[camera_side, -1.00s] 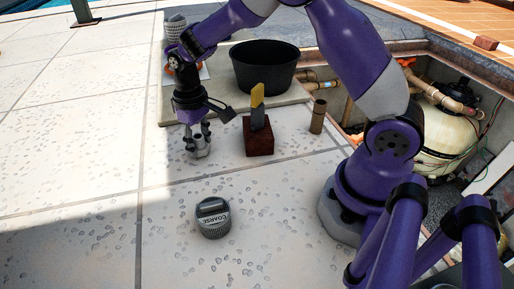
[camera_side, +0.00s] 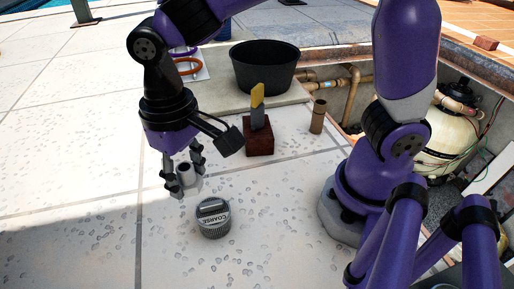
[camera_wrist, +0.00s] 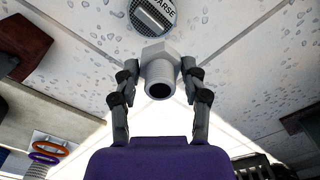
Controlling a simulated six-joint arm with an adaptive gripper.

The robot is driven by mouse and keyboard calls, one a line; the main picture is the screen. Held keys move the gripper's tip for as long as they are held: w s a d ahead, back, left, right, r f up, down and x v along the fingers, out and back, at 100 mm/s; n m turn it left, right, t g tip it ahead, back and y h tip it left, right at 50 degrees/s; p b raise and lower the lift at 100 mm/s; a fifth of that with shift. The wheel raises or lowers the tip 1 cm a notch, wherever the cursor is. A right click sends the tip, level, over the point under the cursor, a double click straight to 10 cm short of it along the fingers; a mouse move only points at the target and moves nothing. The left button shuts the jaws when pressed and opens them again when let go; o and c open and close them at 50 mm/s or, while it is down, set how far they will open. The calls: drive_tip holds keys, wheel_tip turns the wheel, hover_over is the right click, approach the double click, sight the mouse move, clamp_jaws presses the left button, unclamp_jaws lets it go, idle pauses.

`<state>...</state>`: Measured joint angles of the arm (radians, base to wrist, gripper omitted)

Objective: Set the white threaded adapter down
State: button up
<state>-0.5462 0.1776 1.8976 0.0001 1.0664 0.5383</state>
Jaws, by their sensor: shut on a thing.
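The white threaded adapter (camera_wrist: 161,74) is between the fingers of my gripper (camera_wrist: 160,85) in the wrist view, its hex collar and round open end showing. In the side view my gripper (camera_side: 184,172) points down and is shut on the adapter (camera_side: 187,178). It is over the pale paving, left of and slightly behind the grey knurled cap marked COARSE (camera_side: 213,218). Whether the adapter touches the paving I cannot tell.
A dark red block (camera_side: 259,140) with a yellow-and-grey piece upright in it stands to the right. A brown cylinder (camera_side: 318,116) and black tub (camera_side: 264,67) are behind. The open pit (camera_side: 440,125) lies right. Paving at left is clear.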

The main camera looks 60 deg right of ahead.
hover_over(240, 275)
drive_tip(key=f, duration=0.2)
wheel_tip(240, 275, down, 8)
drive_tip(key=shift+r, duration=0.1)
drive_tip(key=o, duration=1.1)
drive_tip(key=shift+f, duration=0.2)
drive_tip(key=shift+o, duration=0.2)
wheel_tip(240, 275, up, 12)
drive_tip(key=w+d+r+t, duration=0.2)
drive_tip(key=w+d, duration=0.1)
drive_tip(key=d, duration=0.7)
drive_tip(key=w+d+r+t, duration=0.2)
drive_tip(key=w+d+t, duration=0.1)
drive_tip(key=d, duration=0.7)
drive_tip(key=shift+w+r+t, duration=0.25)
drive_tip(key=shift+r+t, duration=0.05)
drive_tip(key=shift+r, duration=0.05)
